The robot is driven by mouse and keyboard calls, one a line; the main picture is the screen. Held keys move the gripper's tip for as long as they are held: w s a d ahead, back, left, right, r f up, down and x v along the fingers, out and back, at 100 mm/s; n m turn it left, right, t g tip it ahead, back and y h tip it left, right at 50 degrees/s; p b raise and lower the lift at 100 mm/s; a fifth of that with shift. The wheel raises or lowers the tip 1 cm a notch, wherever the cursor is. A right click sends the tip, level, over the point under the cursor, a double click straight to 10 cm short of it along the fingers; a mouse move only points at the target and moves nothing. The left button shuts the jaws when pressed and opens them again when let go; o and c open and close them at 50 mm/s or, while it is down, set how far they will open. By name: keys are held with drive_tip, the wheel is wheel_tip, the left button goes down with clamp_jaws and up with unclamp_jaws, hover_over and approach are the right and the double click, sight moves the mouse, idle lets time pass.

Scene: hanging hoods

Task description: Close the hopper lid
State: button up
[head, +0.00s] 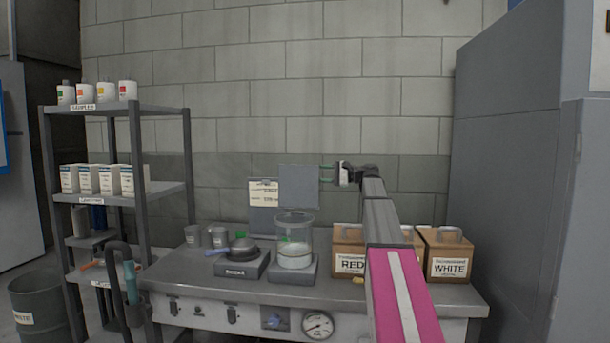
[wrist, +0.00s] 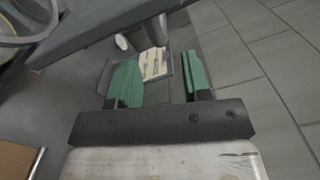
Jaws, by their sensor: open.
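The hopper looks like the clear round vessel (head: 294,245) with pale material inside, on a grey base at the middle of the bench. A flat grey square panel (head: 299,186), apparently its lid, stands upright above and behind the vessel. In the wrist view the panel (wrist: 110,28) crosses the top, with the vessel's rim (wrist: 25,38) at upper left.
A clipboard (head: 264,193) stands against the wall behind. A dark pan-like device (head: 242,250) and grey cups (head: 193,236) are left of the vessel. Boxes marked RED (head: 349,262) and WHITE (head: 449,266) stand at right. A shelf rack (head: 137,160) is at left; air above the bench is clear.

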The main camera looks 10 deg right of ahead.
sight(305, 173)
drive_tip(key=x, duration=0.7)
drive_tip(key=shift+w+a, duration=0.1)
drive_tip(key=shift+a, duration=0.15)
clamp_jaws()
